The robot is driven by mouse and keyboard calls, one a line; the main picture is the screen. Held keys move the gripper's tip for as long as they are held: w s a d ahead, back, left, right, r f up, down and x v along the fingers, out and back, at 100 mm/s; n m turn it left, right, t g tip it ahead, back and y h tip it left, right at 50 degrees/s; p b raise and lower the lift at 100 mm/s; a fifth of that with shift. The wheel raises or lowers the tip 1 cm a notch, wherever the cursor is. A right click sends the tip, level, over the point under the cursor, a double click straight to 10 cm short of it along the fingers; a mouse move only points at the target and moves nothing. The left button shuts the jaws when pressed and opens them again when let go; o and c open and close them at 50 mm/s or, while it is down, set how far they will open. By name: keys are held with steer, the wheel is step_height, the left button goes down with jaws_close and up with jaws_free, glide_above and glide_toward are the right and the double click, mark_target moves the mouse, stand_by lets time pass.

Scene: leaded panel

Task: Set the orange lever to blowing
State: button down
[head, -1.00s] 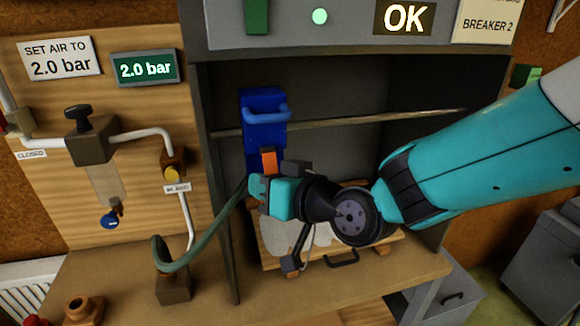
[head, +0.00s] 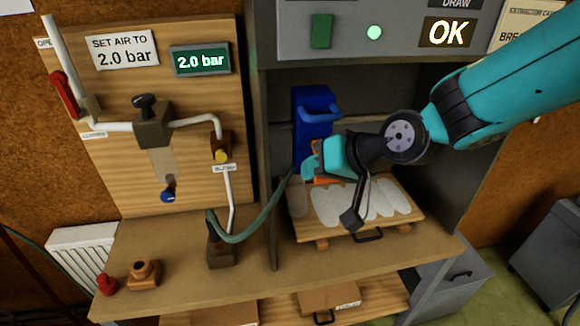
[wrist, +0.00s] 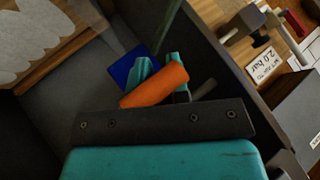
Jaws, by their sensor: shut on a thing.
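The orange lever (wrist: 152,86) shows in the wrist view as a short orange cylinder lying slantwise between the teal fingers of my gripper (wrist: 162,78). My gripper (head: 310,168) is shut on it. In the head view only a bit of the orange lever (head: 320,179) shows below the teal fingers, and the gripper hides the rest. The blue unit (head: 312,103) stands at the back of the grey booth, just above and behind the gripper. Part of the blue unit also shows in the wrist view (wrist: 125,66). I cannot read any mark for blowing on it.
A green hose (head: 252,228) runs from a block on the bench to near my gripper. A wooden board with pale pieces (head: 410,222) lies below the gripper. Left is a panel with pipes, valves and a 2.0 bar display (head: 201,60). The booth's side wall (head: 262,130) stands close left.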

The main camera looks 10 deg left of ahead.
steer(key=shift+r, duration=0.1)
stand_by(0.4)
steer(key=c, duration=1.1)
jaws_free()
steer(key=b+v, duration=0.5)
steer(key=v, duration=1.2)
steer(key=shift+d, duration=0.2)
steer(key=shift+r, duration=0.1)
steer(key=s+d+f+n+g+h+b, duration=0.1)
steer(key=s+d+f+g+h+b, duration=0.1)
steer(key=s+f, duration=0.5)
steer(key=s+d+f+n+g+h+b, duration=0.1)
steer(key=s+d+f+h+b, duration=0.2)
steer(key=s+d+f, duration=0.2)
steer(key=s+f, duration=0.3)
steer(key=shift+s+d+g+b, duration=0.25)
steer(key=shift+s+g+b, duration=0.1)
steer(key=shift+g+b, duration=0.05)
